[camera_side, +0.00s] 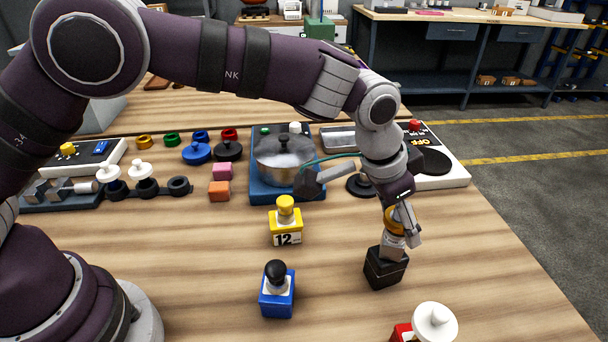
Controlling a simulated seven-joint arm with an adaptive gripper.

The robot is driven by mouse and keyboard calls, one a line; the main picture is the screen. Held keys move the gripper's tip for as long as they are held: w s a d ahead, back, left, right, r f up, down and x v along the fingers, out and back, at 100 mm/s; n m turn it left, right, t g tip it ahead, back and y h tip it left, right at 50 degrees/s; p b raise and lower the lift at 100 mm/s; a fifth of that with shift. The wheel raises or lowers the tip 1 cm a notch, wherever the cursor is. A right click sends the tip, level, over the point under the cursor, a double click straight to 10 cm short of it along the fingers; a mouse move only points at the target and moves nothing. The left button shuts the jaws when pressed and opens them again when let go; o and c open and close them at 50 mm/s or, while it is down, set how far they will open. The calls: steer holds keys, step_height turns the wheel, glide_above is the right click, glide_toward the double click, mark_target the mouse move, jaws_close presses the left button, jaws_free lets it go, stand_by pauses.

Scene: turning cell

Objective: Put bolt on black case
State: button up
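The black case (386,269) stands on the wooden table at the right front, directly below my gripper (398,232). My gripper points down, and its fingers appear closed around the bolt. The bolt shows as an orange-yellow rounded part (393,220) between the fingers, with a greyish part below it at the top of the case. The fingers hide much of the bolt. The bolt's lower end meets the case top in this view; I cannot tell how far it sits in.
A yellow block marked 12 (286,232), a blue block with a black knob (277,297) and a red block with a white knob (403,332) stand nearby. Behind are a pot (283,160) on a blue stove and a white panel (447,172). The table's right edge is close.

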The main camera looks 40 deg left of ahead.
steer(key=shift+o, duration=1.1)
steer(key=shift+r, duration=0.1)
steer(key=v, duration=1.2)
steer(key=s+a+r+n+t+y, duration=0.1)
steer(key=s+a+r+n, duration=0.1)
steer(key=a, duration=0.4)
steer(key=s+a+r+n, duration=0.1)
steer(key=s+a, duration=0.1)
steer(key=a, duration=0.4)
steer(key=s+a+f+n+y, duration=0.1)
steer(key=s+a+f+n, duration=0.2)
steer(key=s+a, duration=0.5)
steer(key=shift+s+a+f+n+t+y, duration=0.15)
steer(key=shift+s+f+n+t+y, duration=0.15)
steer(key=shift+s+f+n+t, duration=0.25)
steer(key=shift+r, duration=0.1)
